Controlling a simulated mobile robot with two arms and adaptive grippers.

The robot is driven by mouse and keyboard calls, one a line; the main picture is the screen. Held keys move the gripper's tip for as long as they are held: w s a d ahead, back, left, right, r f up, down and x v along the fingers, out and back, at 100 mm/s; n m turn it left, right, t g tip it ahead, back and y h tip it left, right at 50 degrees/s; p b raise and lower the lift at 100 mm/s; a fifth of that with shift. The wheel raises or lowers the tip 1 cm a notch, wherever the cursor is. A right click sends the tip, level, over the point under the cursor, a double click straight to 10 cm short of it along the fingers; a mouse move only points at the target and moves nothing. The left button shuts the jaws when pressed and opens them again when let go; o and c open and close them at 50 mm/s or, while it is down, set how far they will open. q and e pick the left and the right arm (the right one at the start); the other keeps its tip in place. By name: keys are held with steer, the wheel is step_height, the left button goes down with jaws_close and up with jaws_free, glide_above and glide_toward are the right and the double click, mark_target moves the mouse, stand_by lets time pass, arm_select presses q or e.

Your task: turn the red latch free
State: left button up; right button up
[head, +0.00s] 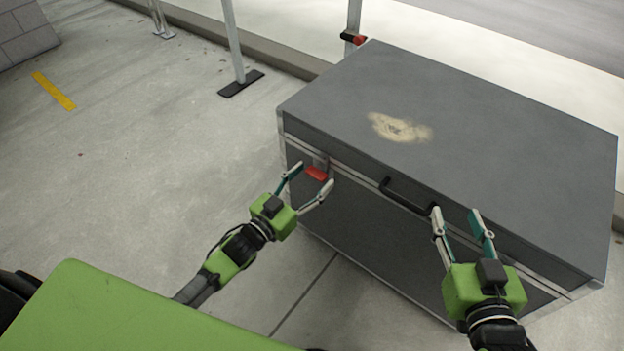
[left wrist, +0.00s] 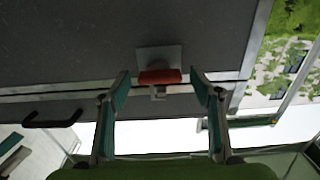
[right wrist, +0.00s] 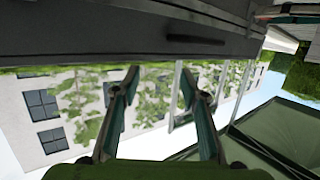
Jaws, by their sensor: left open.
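The red latch (head: 316,173) is on the front of a grey case (head: 480,130), below the lid seam near its left end. In the left wrist view the red latch (left wrist: 160,77) lies crosswise under a grey metal plate. My left gripper (head: 311,177) is open, with one finger on each side of the latch and a gap to each finger. I cannot tell whether the fingertips reach past it. My right gripper (head: 455,212) is open and empty at the case front, just right of the black handle (head: 405,196).
The case lid is down, with a pale worn patch (head: 400,127) on top. A post with a dark foot (head: 241,83) stands behind the case to the left.

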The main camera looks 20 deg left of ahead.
arm_select(q)
steer(key=shift+w+d, duration=0.1)
steer(key=shift+w, duration=0.2)
steer(key=c, duration=1.1)
arm_select(e)
steer(key=shift+w+r, duration=0.1)
steer(key=shift+r, duration=0.3)
steer(key=shift+f, duration=0.1)
